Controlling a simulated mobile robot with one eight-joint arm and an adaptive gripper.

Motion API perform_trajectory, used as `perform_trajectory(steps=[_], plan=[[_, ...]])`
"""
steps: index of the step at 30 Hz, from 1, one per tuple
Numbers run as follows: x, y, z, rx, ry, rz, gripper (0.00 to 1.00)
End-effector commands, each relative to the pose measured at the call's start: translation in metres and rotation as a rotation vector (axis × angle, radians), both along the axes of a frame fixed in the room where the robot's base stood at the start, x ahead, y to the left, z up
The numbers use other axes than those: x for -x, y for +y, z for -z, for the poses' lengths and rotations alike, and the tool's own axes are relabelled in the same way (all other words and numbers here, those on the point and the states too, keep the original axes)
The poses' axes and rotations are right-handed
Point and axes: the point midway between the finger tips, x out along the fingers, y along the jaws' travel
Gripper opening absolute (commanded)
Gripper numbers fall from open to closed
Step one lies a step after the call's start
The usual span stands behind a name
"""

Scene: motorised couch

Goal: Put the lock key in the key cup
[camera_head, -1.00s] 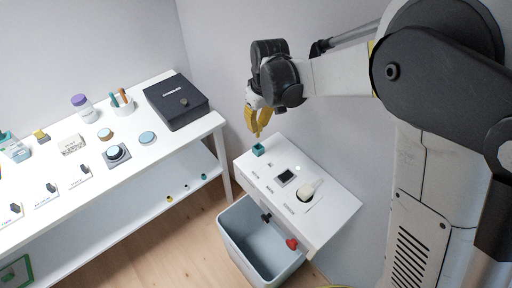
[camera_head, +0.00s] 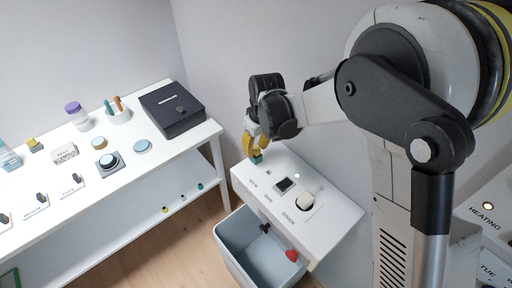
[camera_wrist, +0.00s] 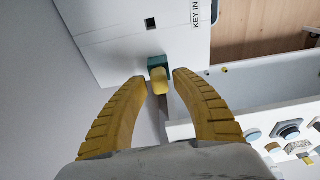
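The teal key cup (camera_head: 256,159) stands at the far-left corner of the white panel, and its square rim also shows in the wrist view (camera_wrist: 155,61). A rounded yellow piece (camera_wrist: 160,81), which looks like the lock key's head, is at the cup's opening. It overlaps the cup in the wrist view; how deep it sits is hidden. My gripper (camera_head: 254,152) is right at the cup, pointing down.
The white panel (camera_head: 322,222) has a dark square, a pale round knob and a "KEY IN" label (camera_wrist: 205,12). A grey bin (camera_head: 236,244) is below it. A white shelf table (camera_head: 140,165) at left holds a black box (camera_head: 172,108) and several small items.

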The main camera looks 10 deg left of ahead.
Motion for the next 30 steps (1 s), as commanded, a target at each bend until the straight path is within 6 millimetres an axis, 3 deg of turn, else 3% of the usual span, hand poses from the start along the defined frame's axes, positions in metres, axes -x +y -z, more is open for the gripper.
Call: perform_trajectory(steps=[11, 14, 24, 30], plan=[[0.0, 0.0, -0.006, 0.0, 0.0, 0.0, 0.35], [0.001, -0.002, -0.02, 0.0, 0.0, 0.0, 0.35], [0.009, -0.01, -0.095, 0.0, 0.0, 0.0, 0.35], [0.011, -0.013, -0.119, 0.0, 0.0, 0.0, 0.35]])
